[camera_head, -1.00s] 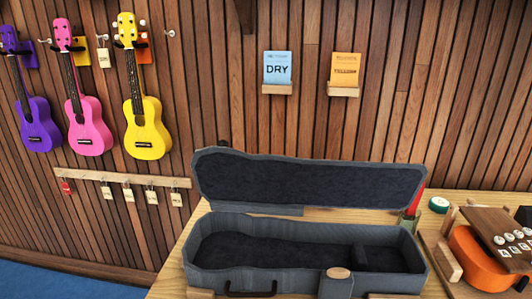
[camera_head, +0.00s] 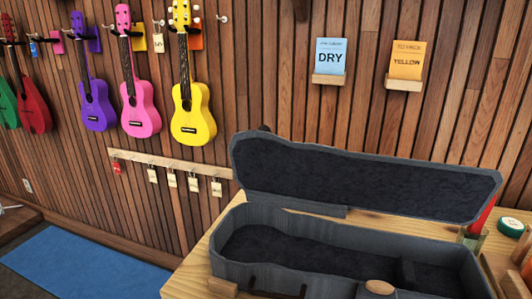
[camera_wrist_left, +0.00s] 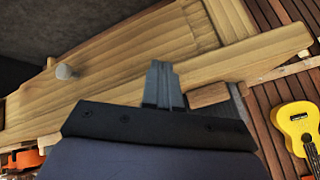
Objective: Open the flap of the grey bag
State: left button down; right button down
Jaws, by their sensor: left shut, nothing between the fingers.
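The grey bag (camera_head: 232,272) is a case shaped for a ukulele, lying on a wooden table. Its big flap (camera_head: 365,184) stands raised along the back, with the dark lining showing. The inside of the bag is open to view and looks empty. A wooden toggle (camera_head: 380,287) on a grey tab is at its front edge. My left gripper (camera_wrist_left: 163,72) shows in the left wrist view, shut and empty, over pale wood. It is not in the head view, so its distance from the bag cannot be told. My right gripper is not in view.
The table top (camera_head: 200,262) is bare left of the bag. A green round tin (camera_head: 511,226) and a red item (camera_head: 483,215) stand at its right. A purple (camera_head: 97,105), a pink (camera_head: 140,115) and a yellow ukulele (camera_head: 190,115) hang on the wall. A blue mat (camera_head: 85,262) lies on the floor.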

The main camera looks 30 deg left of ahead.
pick_arm(q)
jog(key=w+r+t, duration=0.1)
jog(key=r, duration=0.1)
jog(key=w+a+r+m+t+y, duration=0.1)
jog(key=w+r, duration=0.1)
jog(key=w+a+r+m+t, duration=0.1)
jog(key=w+r, duration=0.1)
jog(key=shift+w+a+t+y, duration=0.15)
jog(key=shift+w+t+y, duration=0.05)
jog(key=shift+t+y, duration=0.1)
jog(key=w+a+r+m+t+y, duration=0.1)
jog(key=w+r+m+t, duration=0.25)
jog(key=r, duration=0.45)
jog(key=m+t, duration=0.6)
send_near(270, 138)
jog(key=shift+n+y, duration=0.25)
jog(key=shift+y, duration=0.15)
jog(key=p+x, duration=0.2)
jog(key=x, duration=0.3)
jog(key=shift+d+r+p, duration=0.1)
jog(key=shift+d+p, duration=0.1)
jog(key=shift+p, duration=0.15)
jog(key=shift+x, duration=0.95)
